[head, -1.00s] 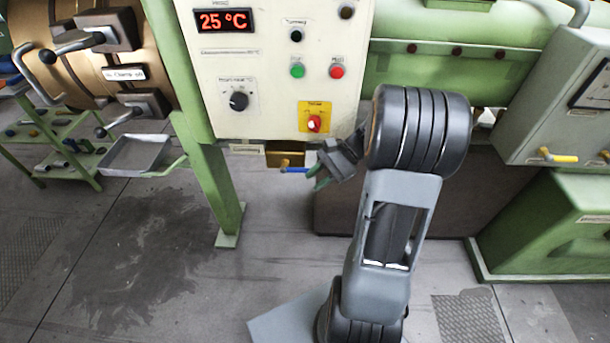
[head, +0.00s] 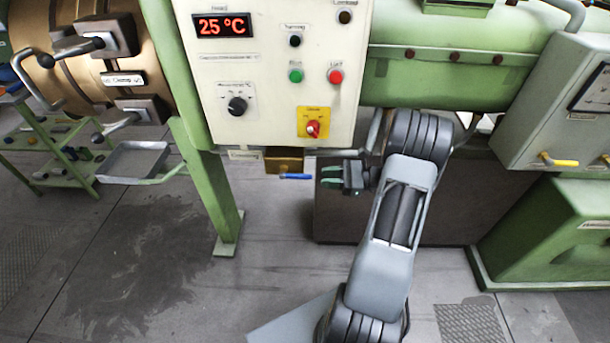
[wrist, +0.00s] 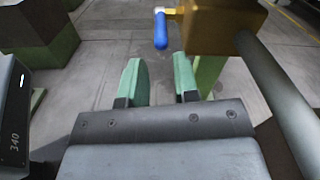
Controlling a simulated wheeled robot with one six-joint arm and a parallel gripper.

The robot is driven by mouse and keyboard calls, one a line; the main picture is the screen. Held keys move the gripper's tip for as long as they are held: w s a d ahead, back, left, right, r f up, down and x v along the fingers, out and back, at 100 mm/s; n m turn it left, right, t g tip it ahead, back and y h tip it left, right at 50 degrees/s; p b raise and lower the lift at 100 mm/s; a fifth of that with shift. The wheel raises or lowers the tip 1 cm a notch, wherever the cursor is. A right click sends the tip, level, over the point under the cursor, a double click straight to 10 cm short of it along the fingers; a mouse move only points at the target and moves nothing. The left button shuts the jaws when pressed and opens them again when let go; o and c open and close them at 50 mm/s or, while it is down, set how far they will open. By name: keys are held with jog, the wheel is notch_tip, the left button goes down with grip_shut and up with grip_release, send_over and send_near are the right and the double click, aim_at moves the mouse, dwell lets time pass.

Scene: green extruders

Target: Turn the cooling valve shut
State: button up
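The cooling valve appears to be the brass block (head: 284,160) under the control panel, with a blue lever (head: 296,176) that lies about level and points right in the head view. My gripper (head: 323,177) is to the right of the lever, its green fingers pointing left at it. In the wrist view, the blue lever (wrist: 161,31) hangs from a brass stem on the block (wrist: 225,25), ahead of my gripper (wrist: 159,75). The fingers are apart with nothing between them. The lever's end is beyond the fingertips, and a gap shows.
The white control panel (head: 275,125) with a red-and-yellow switch (head: 313,128) is just above. A grey pipe (wrist: 280,90) runs close on the right in the wrist view. A green leg (head: 222,205) stands left of the valve. A yellow-handled lever (head: 562,162) is far right.

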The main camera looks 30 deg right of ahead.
aim_at(304, 175)
jog(key=x, duration=0.7)
jog(key=shift+a+p, duration=0.15)
jog(key=shift+p, duration=0.2)
grip_shut()
